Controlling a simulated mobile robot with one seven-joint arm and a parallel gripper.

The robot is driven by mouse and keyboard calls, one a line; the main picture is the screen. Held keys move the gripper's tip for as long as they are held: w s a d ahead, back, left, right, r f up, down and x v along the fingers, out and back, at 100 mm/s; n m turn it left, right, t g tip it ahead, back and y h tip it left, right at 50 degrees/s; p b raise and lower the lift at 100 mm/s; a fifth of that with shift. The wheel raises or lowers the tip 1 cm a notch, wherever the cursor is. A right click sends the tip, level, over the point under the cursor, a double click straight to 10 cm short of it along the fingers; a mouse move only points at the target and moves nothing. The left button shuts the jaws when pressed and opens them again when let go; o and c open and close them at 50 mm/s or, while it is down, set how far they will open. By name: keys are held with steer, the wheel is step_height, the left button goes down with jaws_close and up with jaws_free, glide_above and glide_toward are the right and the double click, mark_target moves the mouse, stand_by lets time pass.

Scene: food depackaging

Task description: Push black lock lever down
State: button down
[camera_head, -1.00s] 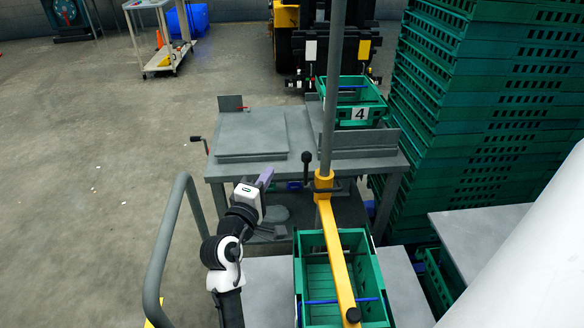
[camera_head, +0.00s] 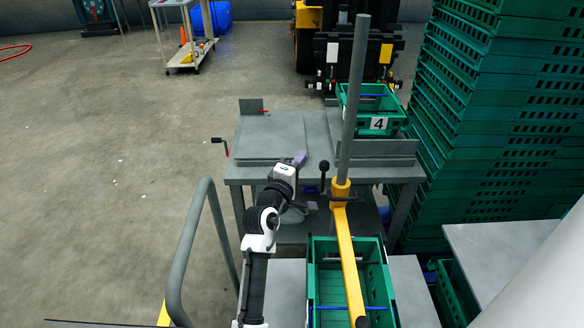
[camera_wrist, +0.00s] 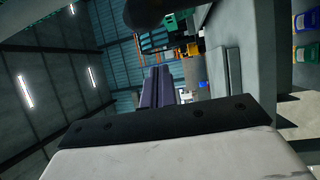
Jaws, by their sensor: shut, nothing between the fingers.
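The black lock lever (camera_head: 324,166) stands upright with a round black knob on top, just left of the grey pole at the table's front edge. My gripper (camera_head: 300,158), with purple fingers, is just left of the knob and at about its height in the head view. A small gap shows between them there. The fingers are shut and empty; they also show in the wrist view (camera_wrist: 158,86). A dark rounded shape (camera_wrist: 146,12) at the top of the wrist view looks like the knob, partly cut off by the frame edge.
The grey pole (camera_head: 354,90) carries a yellow bar (camera_head: 347,250) over a green crate (camera_head: 374,252). The grey table (camera_head: 270,135) holds a green crate marked 4 (camera_head: 379,124). Tall green crate stacks (camera_head: 500,120) stand right. A grey handrail (camera_head: 190,235) is left of my arm.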

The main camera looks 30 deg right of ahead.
mark_target(323, 179)
steer(key=shift+s+d+f+p, duration=0.1)
steer(key=shift+s+d+p, duration=0.2)
steer(key=shift+s, duration=0.3)
steer(key=shift+s+d+r+p, duration=0.1)
steer(key=shift+s+d+p, duration=0.15)
steer(key=shift+s, duration=0.3)
steer(key=shift+s+d+f+p, duration=0.1)
steer(key=shift+s+d+p, duration=0.2)
steer(key=shift+s, duration=0.3)
steer(key=shift+f+b, duration=0.15)
steer(key=shift+b, duration=0.35)
steer(key=shift+s+a+h+b, duration=0.2)
steer(key=shift+s+h+b, duration=0.1)
steer(key=shift+b, duration=0.55)
